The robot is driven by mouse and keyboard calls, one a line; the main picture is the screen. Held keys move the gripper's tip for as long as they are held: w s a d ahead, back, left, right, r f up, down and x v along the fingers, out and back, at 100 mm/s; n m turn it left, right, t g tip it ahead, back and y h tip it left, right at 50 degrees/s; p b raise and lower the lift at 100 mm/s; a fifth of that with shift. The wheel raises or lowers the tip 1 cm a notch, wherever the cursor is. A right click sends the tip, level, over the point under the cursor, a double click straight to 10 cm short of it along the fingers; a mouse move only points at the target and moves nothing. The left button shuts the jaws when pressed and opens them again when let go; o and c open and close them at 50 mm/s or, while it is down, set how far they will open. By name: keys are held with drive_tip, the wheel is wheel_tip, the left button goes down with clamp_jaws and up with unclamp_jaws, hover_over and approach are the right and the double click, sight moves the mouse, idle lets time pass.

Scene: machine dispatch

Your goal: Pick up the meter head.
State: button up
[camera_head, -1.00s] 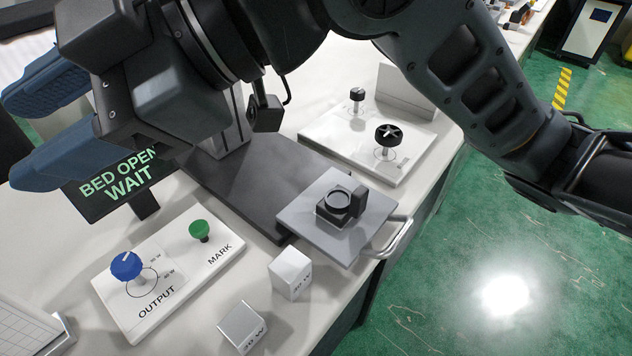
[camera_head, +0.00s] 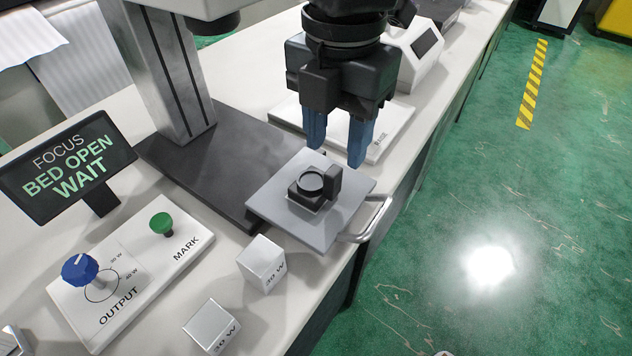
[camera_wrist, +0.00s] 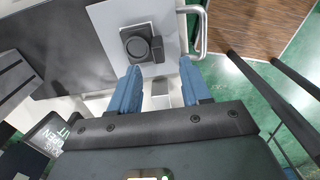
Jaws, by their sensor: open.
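The meter head, as I take it, is a small black block with a round ring on top (camera_head: 311,184) and an upright black piece at its right side. It sits on a grey plate (camera_head: 272,215) with a metal handle, and shows in the wrist view (camera_wrist: 137,45) too. My gripper (camera_head: 336,150) points down, open and empty, above and just beyond the meter head in the head view. In the wrist view my blue fingertips (camera_wrist: 159,72) are apart, short of the meter head. I see no contact.
A dark machine base with a column (camera_head: 180,75) stands left of the plate. A screen (camera_head: 68,165) reads "FOCUS BED OPEN WAIT". In front are a control panel with a blue knob (camera_head: 80,268) and green button (camera_head: 161,223), and two white blocks (camera_head: 262,262). A white board lies behind my gripper.

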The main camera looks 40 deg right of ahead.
sight(334, 170)
wheel_tip(334, 170, down, 7)
drive_tip(key=shift+w+d+r+b, duration=0.1)
drive_tip(key=shift+b, duration=0.45)
clamp_jaws()
